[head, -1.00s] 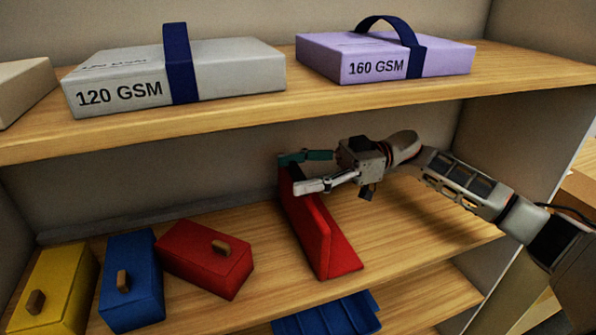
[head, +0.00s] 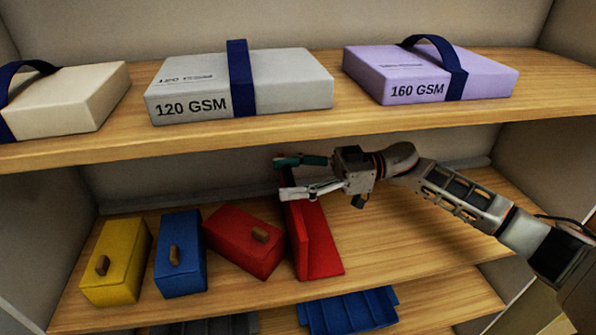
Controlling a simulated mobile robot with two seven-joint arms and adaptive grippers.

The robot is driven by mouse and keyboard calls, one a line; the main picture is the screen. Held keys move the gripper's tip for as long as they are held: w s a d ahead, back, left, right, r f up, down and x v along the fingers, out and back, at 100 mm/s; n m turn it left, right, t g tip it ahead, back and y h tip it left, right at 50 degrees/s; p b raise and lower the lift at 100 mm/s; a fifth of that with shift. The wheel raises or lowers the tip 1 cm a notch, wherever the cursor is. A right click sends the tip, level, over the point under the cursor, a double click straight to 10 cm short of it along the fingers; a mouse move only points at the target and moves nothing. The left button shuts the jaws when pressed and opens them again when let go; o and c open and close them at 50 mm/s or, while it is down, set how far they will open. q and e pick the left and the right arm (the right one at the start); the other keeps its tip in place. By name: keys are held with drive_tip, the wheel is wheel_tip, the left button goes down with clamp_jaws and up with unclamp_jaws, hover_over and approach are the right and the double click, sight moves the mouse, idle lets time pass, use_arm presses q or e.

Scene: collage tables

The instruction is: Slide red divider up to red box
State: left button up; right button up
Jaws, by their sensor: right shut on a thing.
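The red divider (head: 317,242) is an L-shaped upright plate with a flat foot, standing on the middle shelf. The red box (head: 243,240) with a brown knob lies just left of it, turned at an angle; its right end is very close to the divider's plate, and I cannot tell whether they touch. My left gripper is not in view.
A blue box (head: 180,253) and a yellow box (head: 116,261) stand left of the red box. The shelf above (head: 330,120) holds cream, grey and purple packs close over my right arm. The middle shelf (head: 420,250) is clear right of the divider. A blue tray (head: 348,311) sits below.

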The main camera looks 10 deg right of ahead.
drive_tip(key=o, duration=1.6)
drive_tip(key=shift+d, duration=0.1)
drive_tip(key=d, duration=1.2)
drive_tip(key=shift+w, duration=0.2)
drive_tip(key=shift+s+a, duration=0.1)
